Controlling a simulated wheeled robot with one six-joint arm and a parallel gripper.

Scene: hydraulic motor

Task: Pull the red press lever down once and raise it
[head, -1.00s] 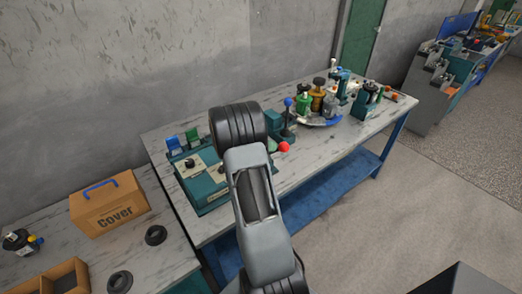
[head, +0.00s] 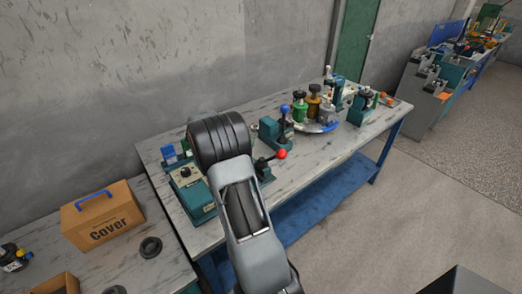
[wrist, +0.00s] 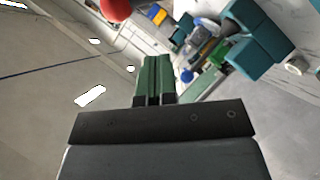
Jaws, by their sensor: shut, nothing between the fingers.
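The red ball knob (head: 281,154) of the press lever shows in the head view just right of my arm, at the table's front edge. Its dark rod runs left from it toward the press base, which is partly hidden by my arm. In the wrist view, part of the red knob (wrist: 116,8) shows at the top edge, beyond and left of the fingertips. My gripper (wrist: 155,62) has its green fingers shut together with nothing between them. It appears apart from the knob. My arm hides the gripper in the head view.
A teal press with a blue-knobbed lever (head: 284,109) stands behind. A round tray (head: 320,128) holds several coloured parts to the right. A cardboard Cover box (head: 110,232) sits on the left table. The floor in front of the table is clear.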

